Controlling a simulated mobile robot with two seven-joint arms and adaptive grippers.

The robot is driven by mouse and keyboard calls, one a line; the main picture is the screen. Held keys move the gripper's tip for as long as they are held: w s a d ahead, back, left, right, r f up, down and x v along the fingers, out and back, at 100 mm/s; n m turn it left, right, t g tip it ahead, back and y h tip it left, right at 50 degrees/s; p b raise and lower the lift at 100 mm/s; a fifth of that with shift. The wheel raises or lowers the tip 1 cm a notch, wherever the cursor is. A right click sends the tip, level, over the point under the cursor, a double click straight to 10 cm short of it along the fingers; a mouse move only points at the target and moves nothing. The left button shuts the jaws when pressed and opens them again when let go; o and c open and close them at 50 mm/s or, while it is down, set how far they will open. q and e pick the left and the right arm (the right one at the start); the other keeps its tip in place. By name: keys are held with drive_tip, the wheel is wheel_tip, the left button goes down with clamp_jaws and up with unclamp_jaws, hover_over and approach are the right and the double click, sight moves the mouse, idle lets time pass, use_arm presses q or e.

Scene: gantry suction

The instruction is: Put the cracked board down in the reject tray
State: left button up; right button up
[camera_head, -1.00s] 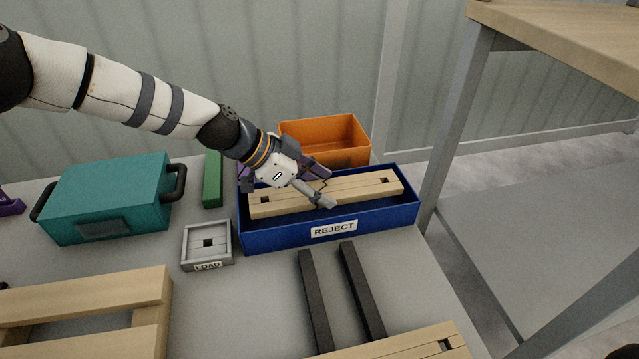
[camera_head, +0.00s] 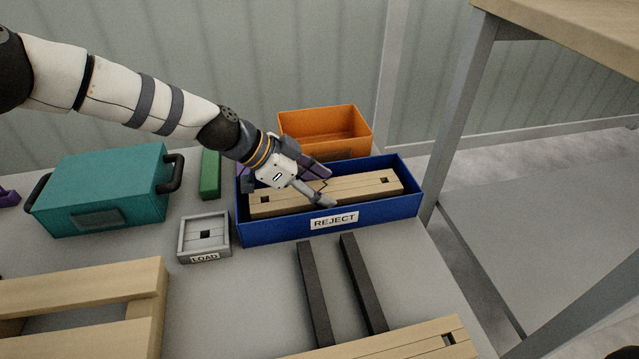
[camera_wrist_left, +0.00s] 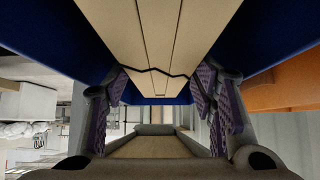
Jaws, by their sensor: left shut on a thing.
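The cracked board (camera_head: 361,188) is a pale wooden plank with a dark square hole near each end and a jagged dark crack across its middle. It lies level within the walls of the blue reject tray (camera_head: 280,229); whether it touches the tray floor is hidden. My left gripper (camera_head: 322,186) is shut across the board's middle, one finger on its near side. In the left wrist view the board (camera_wrist_left: 165,38) runs between the purple-padded fingers, with the crack (camera_wrist_left: 165,72) near them.
An orange bin (camera_head: 335,147) stands behind the tray. A grey LOAD fixture (camera_head: 205,257), a green block (camera_head: 210,174) and a teal case (camera_head: 105,185) are to the left. Two dark bars (camera_head: 363,283) lie in front. A taller bench (camera_head: 590,30) stands at right.

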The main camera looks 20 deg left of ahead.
use_arm(q)
drive_tip(key=shift+f+b, duration=1)
drive_tip(key=shift+f, duration=0.5)
drive_tip(key=o, duration=1.4)
drive_tip(key=v, duration=1.2)
